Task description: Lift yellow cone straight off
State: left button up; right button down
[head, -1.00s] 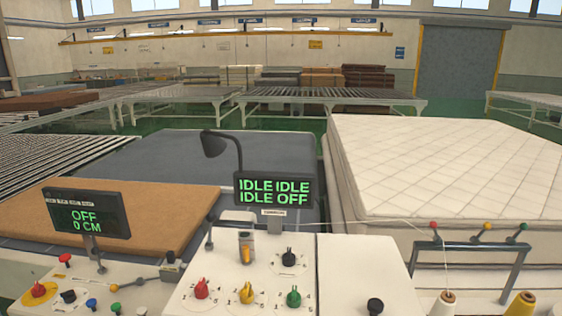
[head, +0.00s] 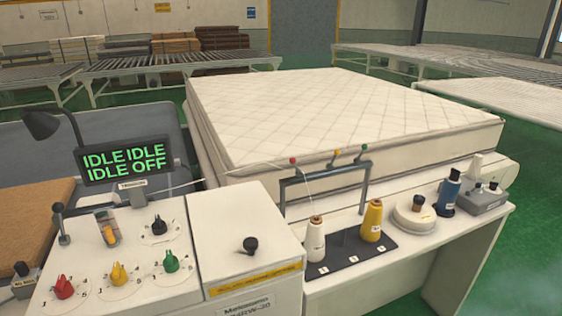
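The yellow cone (head: 372,222) stands upright on a dark holder plate (head: 352,259) on the right-hand work surface. A white cone (head: 316,240) stands to its left on the same plate, with a pale thread rising from its top to the thread stand. A bare place with a numbered label shows on the plate between and around the cones. Neither of my grippers is in view.
A thread stand (head: 325,177) with red, yellow and green tips rises behind the cones. A round white device (head: 415,218), a blue bottle (head: 446,192) and a grey box (head: 483,199) stand to the right. A control panel with knobs (head: 118,273) and a quilted mattress (head: 330,112) are nearby.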

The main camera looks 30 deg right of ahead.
aim_at(371, 228)
jog(key=z, duration=1.55)
jog(key=i+l, duration=0.15)
jog(key=l, duration=0.15)
jog(key=i+l+u, duration=0.1)
jog(key=l, duration=0.25)
jog(key=i+l, duration=0.2)
jog(key=l, duration=0.1)
